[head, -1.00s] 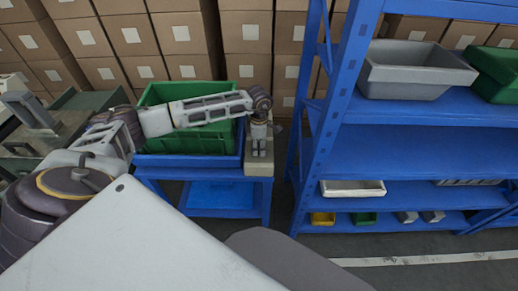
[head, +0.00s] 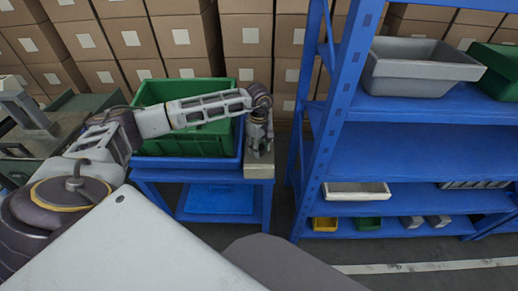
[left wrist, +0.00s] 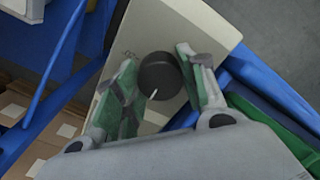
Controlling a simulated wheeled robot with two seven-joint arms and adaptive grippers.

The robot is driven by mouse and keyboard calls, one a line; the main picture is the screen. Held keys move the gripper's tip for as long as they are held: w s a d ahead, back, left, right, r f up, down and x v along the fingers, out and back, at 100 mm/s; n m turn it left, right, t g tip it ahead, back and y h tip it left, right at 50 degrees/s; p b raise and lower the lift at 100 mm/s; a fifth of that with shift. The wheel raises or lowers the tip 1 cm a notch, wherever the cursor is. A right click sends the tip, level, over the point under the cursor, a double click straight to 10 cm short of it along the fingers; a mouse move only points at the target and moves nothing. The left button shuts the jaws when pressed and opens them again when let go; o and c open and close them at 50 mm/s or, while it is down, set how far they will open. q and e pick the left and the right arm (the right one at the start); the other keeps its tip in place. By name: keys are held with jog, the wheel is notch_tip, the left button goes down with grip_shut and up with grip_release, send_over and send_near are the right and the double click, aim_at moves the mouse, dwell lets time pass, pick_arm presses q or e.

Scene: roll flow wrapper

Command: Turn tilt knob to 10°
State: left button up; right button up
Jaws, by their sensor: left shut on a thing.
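The tilt knob (left wrist: 159,75) is a round black knob with a white pointer line, on a beige panel (left wrist: 208,25) in the left wrist view. The pointer line points down and slightly left in that picture. My left gripper (left wrist: 160,78) is shut on the knob, with one green-padded finger on each side of it. In the head view my left gripper (head: 259,145) points down at the beige box (head: 258,171), and hides the knob there. The scale marks are too small to read. My right gripper is not in view.
A green crate (head: 150,95) stands beside the box on a blue stand (head: 160,176). A blue shelf (head: 420,150) with grey bins (head: 415,80) rises close on the right. Stacked cartons (head: 245,35) fill the back.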

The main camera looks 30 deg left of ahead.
pick_arm(q)
jog(key=shift+m, duration=0.3)
jog(key=o, duration=1)
jog(key=shift+o, duration=0.2)
notch_tip(320, 180, up, 12)
dwell(0.4)
dwell(0.6)
